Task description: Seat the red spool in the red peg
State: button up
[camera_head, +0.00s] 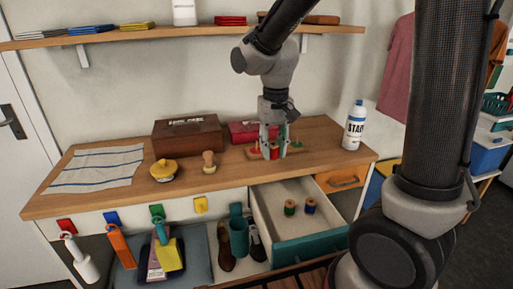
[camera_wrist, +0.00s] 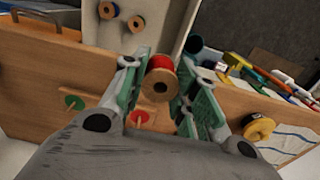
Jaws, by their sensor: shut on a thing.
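My gripper (camera_head: 273,148) is shut on the red spool (camera_wrist: 160,86), which sits between its green fingertips. In the head view, the spool (camera_head: 274,153) is low over the wooden peg board on the counter. The wrist view shows the board (camera_wrist: 108,112) with a red peg (camera_wrist: 138,118) beside the spool and a green peg (camera_wrist: 74,102) farther left. The spool looks apart from the red peg, its round end with the hole facing the camera. The head view cannot tell its exact height; the fingers partly hide the board.
The open drawer (camera_head: 262,222) below the counter holds a green spool (camera_head: 290,208) and a blue spool (camera_head: 310,206). A brown box (camera_head: 187,136) and red box (camera_head: 243,131) stand behind. A white bottle (camera_head: 354,126) stands right. The counter's front middle is clear.

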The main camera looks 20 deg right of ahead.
jog(key=w, duration=1.7)
jog(key=shift+w+f, duration=0.1)
jog(key=shift+w, duration=0.1)
jog(key=shift+s+f, duration=0.1)
jog(key=shift+f, duration=3.35)
jog(key=shift+f, duration=0.1)
jog(key=o, duration=0.8)
jog(key=shift+o, duration=0.2)
